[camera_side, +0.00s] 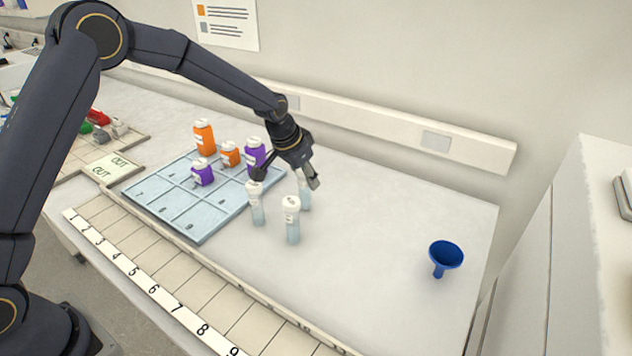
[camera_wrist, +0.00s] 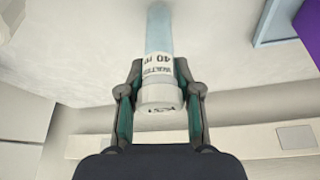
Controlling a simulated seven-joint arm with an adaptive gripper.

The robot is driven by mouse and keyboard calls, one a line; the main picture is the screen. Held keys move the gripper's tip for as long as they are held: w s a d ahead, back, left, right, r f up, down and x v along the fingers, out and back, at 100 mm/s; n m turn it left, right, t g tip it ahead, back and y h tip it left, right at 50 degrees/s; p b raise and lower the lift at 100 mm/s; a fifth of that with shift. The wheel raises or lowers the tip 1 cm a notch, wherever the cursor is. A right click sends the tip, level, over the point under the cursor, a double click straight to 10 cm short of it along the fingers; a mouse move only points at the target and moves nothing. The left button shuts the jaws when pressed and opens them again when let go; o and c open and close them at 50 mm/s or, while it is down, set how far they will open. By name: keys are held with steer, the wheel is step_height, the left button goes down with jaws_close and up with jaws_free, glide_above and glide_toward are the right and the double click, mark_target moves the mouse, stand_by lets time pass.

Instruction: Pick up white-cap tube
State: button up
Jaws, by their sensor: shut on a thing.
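My gripper (camera_side: 306,180) is at the rearmost of three clear tubes on the bench. In the wrist view, my gripper (camera_wrist: 160,82) is shut on a white-cap tube (camera_wrist: 159,30), with one finger on each side of the white cap and label. The label reads "WATER 40 m". In the side view, this held tube (camera_side: 305,196) is pale blue and roughly upright, its cap hidden behind the finger. I cannot tell whether its base touches the bench. Two other white-cap tubes stand upright nearby, one front left (camera_side: 257,206) and one in front (camera_side: 291,222).
A light blue numbered tray (camera_side: 215,220) lies left, with orange bottles (camera_side: 204,138) and purple bottles (camera_side: 202,174) on it. A blue funnel (camera_side: 446,254) stands at right. The bench between tubes and funnel is clear. A wall rail (camera_side: 400,130) runs behind.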

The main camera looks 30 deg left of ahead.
step_height(320, 180, up, 2)
steer(key=shift+r, duration=0.2)
steer(key=s+a+r, duration=0.1)
steer(key=s+r, duration=0.9)
steer(key=s, duration=0.4)
steer(key=s+d+m+h, duration=0.1)
steer(key=s+d+m, duration=0.3)
steer(key=s+d, duration=0.6)
steer(key=shift+g+h, duration=0.3)
steer(key=shift+w+d+f, duration=1.2)
steer(key=shift+w+f, duration=0.9)
steer(key=shift+w, duration=0.15)
steer(key=shift+w+d+f, duration=1.2)
steer(key=shift+w+f, duration=0.95)
steer(key=shift+w, duration=0.15)
steer(key=shift+w+d+f, duration=1.2)
steer(key=shift+w+f, duration=0.9)
steer(key=shift+w, duration=0.15)
steer(key=shift+f+m, duration=0.15)
steer(key=shift+m, duration=0.15)
